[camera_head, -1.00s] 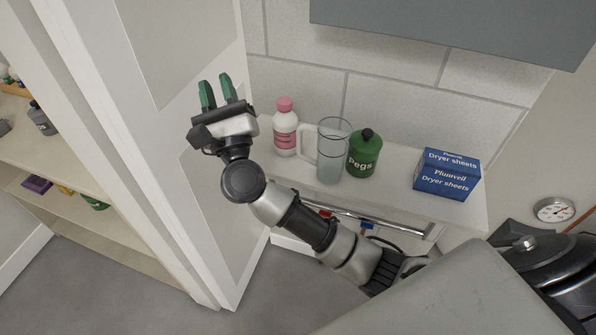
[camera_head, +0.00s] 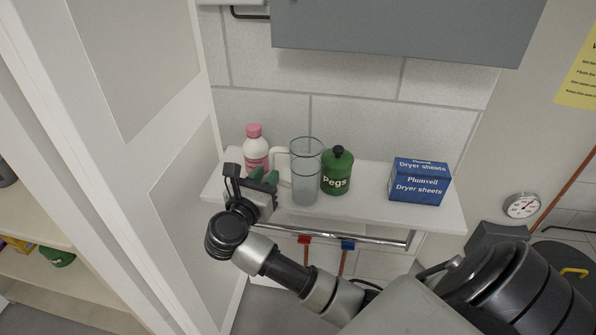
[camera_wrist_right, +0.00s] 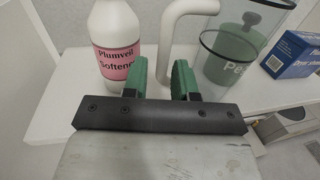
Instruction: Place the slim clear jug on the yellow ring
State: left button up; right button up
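The slim clear jug (camera_head: 305,180) stands upright on a white shelf, its pale handle on its left side. In the right wrist view the jug (camera_wrist_right: 240,55) is at the upper right, and its handle (camera_wrist_right: 167,40) comes down in line with the gap between my fingers. My right gripper (camera_head: 263,177) is at the shelf's front left, just left of the jug. Its green fingers (camera_wrist_right: 162,80) are apart; I cannot tell whether they touch the handle. A yellow curved piece (camera_head: 574,271) shows at the right edge; I cannot tell if it is the yellow ring. My left gripper is not in view.
On the shelf (camera_head: 350,208), a pink-capped softener bottle (camera_head: 256,150) stands behind my gripper. A green pegs jar (camera_head: 337,172) is close right of the jug, and a blue dryer sheets box (camera_head: 419,182) farther right. A rail (camera_head: 340,236) runs below the shelf's front.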

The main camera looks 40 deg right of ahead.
jog(key=x, duration=0.5)
jog(key=shift+s+f+p, duration=0.1)
jog(key=shift+f+p, duration=0.05)
jog(key=shift+p, duration=0.25)
grip_shut()
